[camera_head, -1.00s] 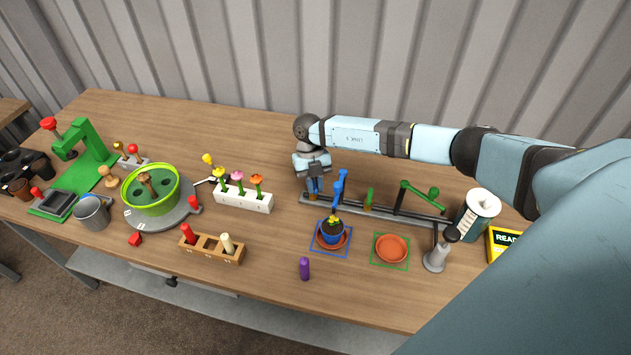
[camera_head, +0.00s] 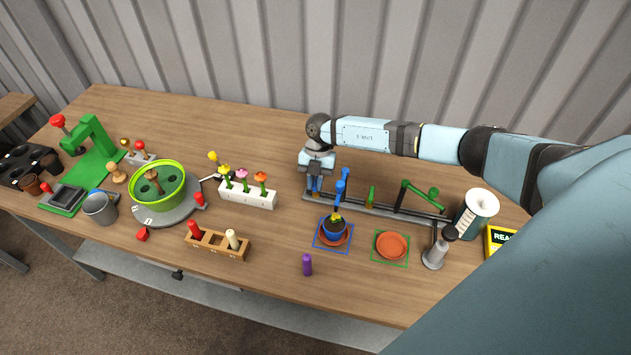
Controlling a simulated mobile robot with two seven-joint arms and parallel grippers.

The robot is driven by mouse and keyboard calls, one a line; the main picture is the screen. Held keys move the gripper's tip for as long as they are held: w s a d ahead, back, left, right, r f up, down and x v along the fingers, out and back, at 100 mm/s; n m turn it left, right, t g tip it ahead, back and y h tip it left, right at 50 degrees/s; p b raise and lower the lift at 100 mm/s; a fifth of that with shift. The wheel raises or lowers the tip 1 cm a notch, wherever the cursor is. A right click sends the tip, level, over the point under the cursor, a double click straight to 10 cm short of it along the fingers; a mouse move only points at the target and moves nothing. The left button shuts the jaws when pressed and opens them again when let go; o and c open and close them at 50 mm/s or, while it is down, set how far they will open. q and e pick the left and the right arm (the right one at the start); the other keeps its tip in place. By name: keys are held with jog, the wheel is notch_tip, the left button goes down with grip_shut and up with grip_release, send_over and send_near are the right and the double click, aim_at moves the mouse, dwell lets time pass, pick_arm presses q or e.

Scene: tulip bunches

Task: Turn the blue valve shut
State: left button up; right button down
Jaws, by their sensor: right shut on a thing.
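The blue valve (camera_head: 314,185) stands upright at the left end of the grey rail on the table. Only its lower part shows, and the rest is hidden by my right gripper (camera_head: 316,172). My right gripper reaches down from above and is shut on the blue valve. A blue spout (camera_head: 341,187) rises just right of the valve. My left gripper is not in view.
A green valve (camera_head: 371,196) and green spout (camera_head: 421,191) stand further right on the rail (camera_head: 385,211). An orange saucer (camera_head: 392,246) lies in front. A white flower block (camera_head: 247,194) and green bowl (camera_head: 158,187) stand left. The table's front middle is mostly clear.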

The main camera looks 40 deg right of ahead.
jog(key=c, duration=1.1)
grip_release()
jog(key=b+v, duration=0.2)
jog(key=v, duration=1.2)
jog(key=shift+a, duration=0.1)
